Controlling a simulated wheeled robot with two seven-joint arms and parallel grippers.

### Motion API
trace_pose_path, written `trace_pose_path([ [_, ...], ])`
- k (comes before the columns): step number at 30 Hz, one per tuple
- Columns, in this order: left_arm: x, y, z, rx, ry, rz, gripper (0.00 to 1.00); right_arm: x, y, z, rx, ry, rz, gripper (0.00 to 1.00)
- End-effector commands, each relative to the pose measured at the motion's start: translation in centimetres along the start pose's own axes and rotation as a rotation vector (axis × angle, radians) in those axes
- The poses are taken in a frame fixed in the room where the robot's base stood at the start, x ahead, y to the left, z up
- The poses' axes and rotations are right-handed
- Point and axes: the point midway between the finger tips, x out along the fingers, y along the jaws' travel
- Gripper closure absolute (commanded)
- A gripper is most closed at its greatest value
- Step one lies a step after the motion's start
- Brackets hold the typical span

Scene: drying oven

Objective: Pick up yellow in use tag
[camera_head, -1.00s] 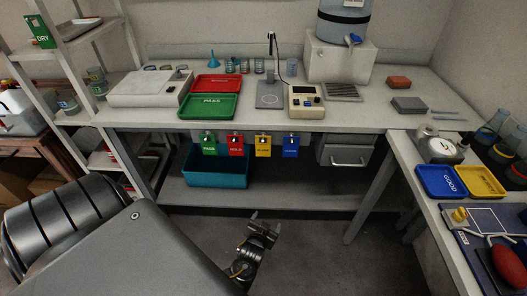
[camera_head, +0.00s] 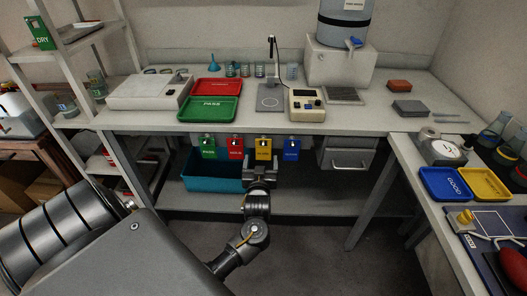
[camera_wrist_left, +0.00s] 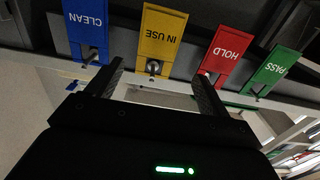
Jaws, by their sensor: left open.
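The yellow IN USE tag (camera_head: 263,150) hangs from a peg at the front edge of the bench, between the red and blue tags. It also shows in the left wrist view (camera_wrist_left: 163,36), upside down, with its peg at its lower part in that picture. My left gripper (camera_head: 261,166) is just below and in front of the yellow tag in the head view. In the left wrist view its two fingers (camera_wrist_left: 158,88) are spread wide and empty, with the yellow tag beyond the gap between them, apart from the fingers. My right gripper does not show.
The red HOLD tag (camera_head: 235,148) and green PASS tag (camera_head: 208,148) hang to the left, the blue CLEAN tag (camera_head: 291,149) close to the right. A teal bin (camera_head: 212,184) stands on the lower shelf. A drawer (camera_head: 346,158) is right of the tags.

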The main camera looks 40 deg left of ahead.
Motion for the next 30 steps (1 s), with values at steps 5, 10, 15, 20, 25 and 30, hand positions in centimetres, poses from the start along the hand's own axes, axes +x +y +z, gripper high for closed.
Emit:
trace_pose_path([
  [5,0.4,0.1,0.0,0.0,0.0,0.0,0.2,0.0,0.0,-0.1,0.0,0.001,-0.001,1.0],
  [10,2.6,0.4,0.1,0.003,0.001,0.0,0.2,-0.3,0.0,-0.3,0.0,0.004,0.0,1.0],
  [15,4.8,0.6,0.2,0.002,0.0,0.001,0.2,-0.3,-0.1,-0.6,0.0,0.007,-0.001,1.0],
  [20,5.4,0.6,0.3,0.001,-0.001,0.002,0.2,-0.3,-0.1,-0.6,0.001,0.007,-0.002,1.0],
  [25,5.3,0.6,0.3,0.0,-0.001,0.001,0.21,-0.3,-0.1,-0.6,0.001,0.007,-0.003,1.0],
  [30,5.3,0.6,0.3,0.0,-0.001,0.001,0.44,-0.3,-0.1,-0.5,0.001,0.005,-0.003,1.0],
])
